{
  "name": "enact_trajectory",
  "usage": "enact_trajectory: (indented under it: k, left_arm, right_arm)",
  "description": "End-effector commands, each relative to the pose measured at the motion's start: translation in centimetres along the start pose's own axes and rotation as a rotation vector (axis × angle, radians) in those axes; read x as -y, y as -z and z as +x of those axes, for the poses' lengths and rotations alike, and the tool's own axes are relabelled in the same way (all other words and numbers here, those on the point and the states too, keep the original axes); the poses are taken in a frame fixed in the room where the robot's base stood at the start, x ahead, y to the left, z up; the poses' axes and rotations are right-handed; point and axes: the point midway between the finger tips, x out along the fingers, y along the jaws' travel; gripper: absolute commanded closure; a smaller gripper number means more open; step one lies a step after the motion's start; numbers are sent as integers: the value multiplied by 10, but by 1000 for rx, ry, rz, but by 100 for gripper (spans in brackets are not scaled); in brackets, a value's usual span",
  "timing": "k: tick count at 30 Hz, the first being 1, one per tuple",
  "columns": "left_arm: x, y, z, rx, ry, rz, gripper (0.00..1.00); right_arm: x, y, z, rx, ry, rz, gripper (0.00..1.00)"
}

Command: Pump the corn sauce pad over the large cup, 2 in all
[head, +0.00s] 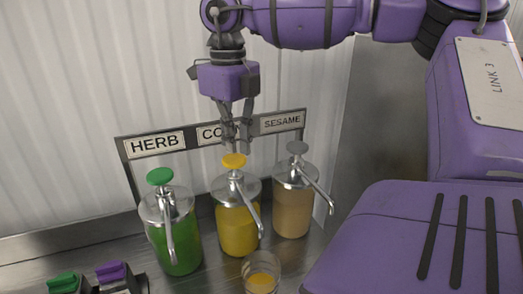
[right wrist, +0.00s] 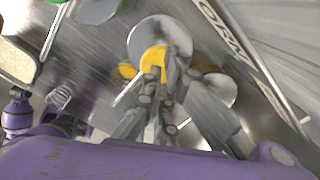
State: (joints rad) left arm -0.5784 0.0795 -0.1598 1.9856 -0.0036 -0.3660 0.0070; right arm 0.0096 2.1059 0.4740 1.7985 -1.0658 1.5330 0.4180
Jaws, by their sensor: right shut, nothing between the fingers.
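The corn dispenser (head: 238,232) is a clear jar of yellow sauce with a metal lid, a long spout and a yellow pad (head: 234,160) on top. The pad also shows in the right wrist view (right wrist: 152,62). My right gripper (head: 236,142) is shut and empty, pointing down just above the pad; I cannot tell whether it touches. A clear cup (head: 262,284) with some yellow sauce in it stands in front, below the corn spout's tip. Its lower part is cut off by the picture edge.
The herb dispenser (head: 178,248) with a green pad stands to the left, and the sesame dispenser (head: 293,212) with a grey pad to the right. A label rack (head: 190,152) stands behind them. Green (head: 62,281) and purple (head: 110,271) topped items sit at the lower left.

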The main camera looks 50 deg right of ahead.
Motion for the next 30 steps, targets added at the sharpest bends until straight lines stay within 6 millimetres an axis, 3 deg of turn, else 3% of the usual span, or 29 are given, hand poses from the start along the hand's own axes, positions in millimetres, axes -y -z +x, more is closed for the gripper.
enact_trajectory:
  k: [11,30]
  left_arm:
    - [0,2,0,-2,0,0,26]
    - [0,14,-3,-19,1,0,26]
  right_arm:
    - [0,0,-6,1,0,0,100]
    - [0,0,-61,1,0,0,100]
